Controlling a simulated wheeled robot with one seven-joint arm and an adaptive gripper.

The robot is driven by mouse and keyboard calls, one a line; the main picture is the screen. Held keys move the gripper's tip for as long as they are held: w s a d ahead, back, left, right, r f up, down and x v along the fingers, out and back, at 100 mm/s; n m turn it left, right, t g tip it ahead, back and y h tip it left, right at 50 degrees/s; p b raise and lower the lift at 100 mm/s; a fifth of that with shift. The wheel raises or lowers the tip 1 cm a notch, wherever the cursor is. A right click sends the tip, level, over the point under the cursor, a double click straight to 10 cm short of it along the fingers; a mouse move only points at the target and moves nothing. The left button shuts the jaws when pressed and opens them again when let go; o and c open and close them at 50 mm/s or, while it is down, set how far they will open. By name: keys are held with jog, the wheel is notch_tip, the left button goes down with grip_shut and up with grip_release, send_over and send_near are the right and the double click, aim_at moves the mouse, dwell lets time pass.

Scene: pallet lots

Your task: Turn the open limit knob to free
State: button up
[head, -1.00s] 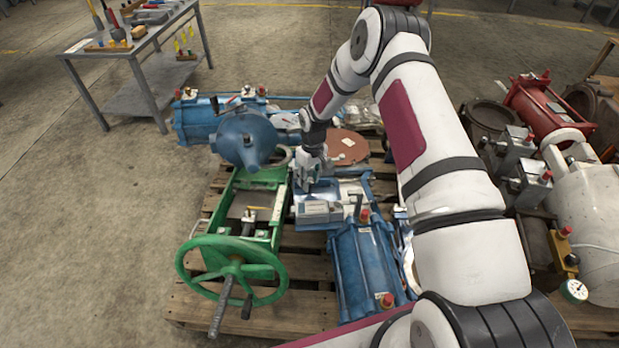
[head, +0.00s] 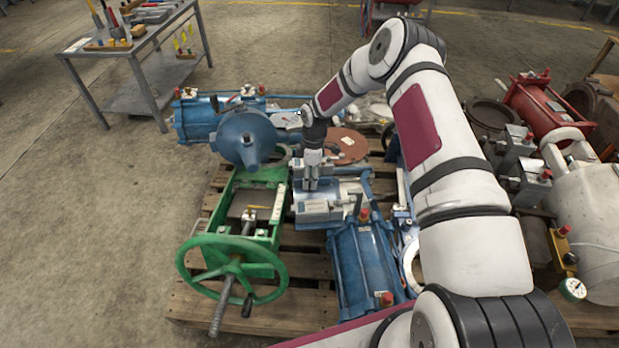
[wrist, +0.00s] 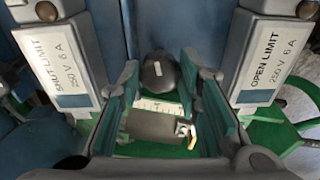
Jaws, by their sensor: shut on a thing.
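In the wrist view my gripper (wrist: 160,80) reaches between two grey boxes, its teal-padded fingers either side of a dark rounded knob (wrist: 158,70) with a white mark. The jaws are shut on this knob; the exact contact is hard to see. The box on the right reads OPEN LIMIT (wrist: 268,65), and the box on the left reads SHUT LIMIT (wrist: 60,65). No setting word such as free can be read. In the head view my gripper (head: 312,183) points down just behind a grey box (head: 320,211) on the blue unit.
A green frame with a handwheel (head: 232,268) stands left of the gripper. A blue cylinder (head: 365,265) is in front and a blue valve body (head: 246,138) behind left. All rest on a wooden pallet (head: 200,305). Open floor lies to the left.

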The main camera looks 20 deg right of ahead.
jog(key=n, duration=0.4)
jog(key=shift+n, duration=0.3)
jog(key=n, duration=0.3)
jog(key=shift+f+n+g, duration=0.1)
jog(key=shift+n+g, duration=0.3)
jog(key=n, duration=0.3)
jog(key=shift+h+b, duration=0.3)
jog(key=shift+b, duration=0.05)
jog(key=shift+n, duration=2.2)
jog(key=o, duration=1.1)
jog(key=shift+o, duration=0.2)
jog(key=shift+w, duration=0.1)
